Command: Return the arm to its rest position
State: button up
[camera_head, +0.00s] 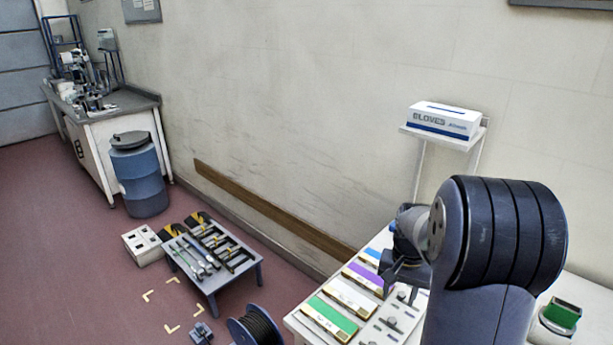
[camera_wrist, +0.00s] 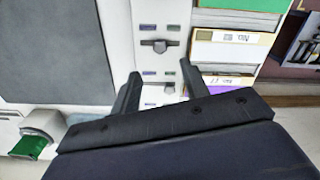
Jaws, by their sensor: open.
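My gripper (camera_wrist: 160,85) shows in the wrist view with its two dark fingers spread apart and nothing between them. Below and beyond the fingers is a pale panel (camera_wrist: 147,17) with small dark knobs and coloured marks. In the head view my gripper (camera_head: 402,290) hangs over the white table (camera_head: 297,318), close to the panel (camera_head: 390,325) and the coloured trays. My large dark arm joint fills the right of that view and hides part of the table. The fingertips are hard to make out there.
A glove box (camera_head: 444,120) stands on a shelf behind. A green-topped device (camera_head: 560,316) is at right. A low rack table (camera_head: 222,275), cable spool (camera_head: 255,328) and blue barrel (camera_head: 140,175) stand on the floor.

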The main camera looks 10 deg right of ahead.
aim_at(390, 319)
notch_tip(390, 319, down, 8)
jog(key=shift+f+p, duration=0.2)
jog(key=shift+p, duration=0.2)
jog(key=shift+w+a+f, duration=0.1)
jog(key=shift+w+a, duration=0.1)
jog(key=shift+w, duration=0.05)
